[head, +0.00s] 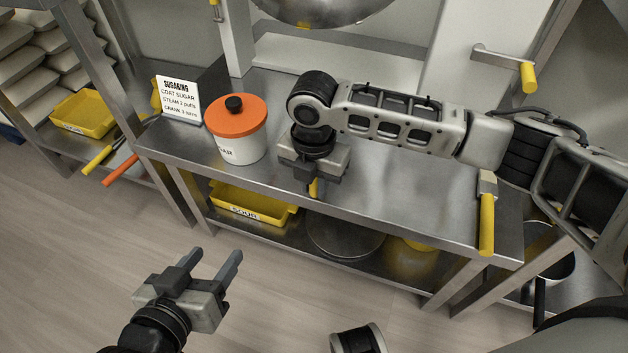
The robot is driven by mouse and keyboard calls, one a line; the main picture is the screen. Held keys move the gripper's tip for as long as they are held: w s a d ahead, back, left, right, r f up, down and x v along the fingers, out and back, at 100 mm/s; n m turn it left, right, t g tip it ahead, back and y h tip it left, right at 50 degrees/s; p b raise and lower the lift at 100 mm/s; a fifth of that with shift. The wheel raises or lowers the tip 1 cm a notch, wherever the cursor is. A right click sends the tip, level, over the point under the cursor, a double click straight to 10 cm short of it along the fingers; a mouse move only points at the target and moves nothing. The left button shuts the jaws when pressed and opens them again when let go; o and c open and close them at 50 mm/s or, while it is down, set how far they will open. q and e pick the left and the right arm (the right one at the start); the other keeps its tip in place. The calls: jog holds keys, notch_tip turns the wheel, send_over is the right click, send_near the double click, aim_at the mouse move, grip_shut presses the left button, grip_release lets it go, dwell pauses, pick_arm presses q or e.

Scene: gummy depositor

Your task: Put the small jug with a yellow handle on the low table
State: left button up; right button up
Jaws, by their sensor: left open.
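My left gripper (212,262) is open and empty, low over the floor in front of the steel table (390,205). My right gripper (315,190) points down over the table's front edge, right of the orange-lidded white pot.
The white pot with an orange lid (240,138) and a sugaring sign (179,101) stand at the table's left. A yellow-handled tool (487,220) is at its right edge. A yellow bin (238,203) and a round steel lid-like thing (346,238) are on the lower shelf.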

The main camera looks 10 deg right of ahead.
jog(key=shift+o, duration=1.2)
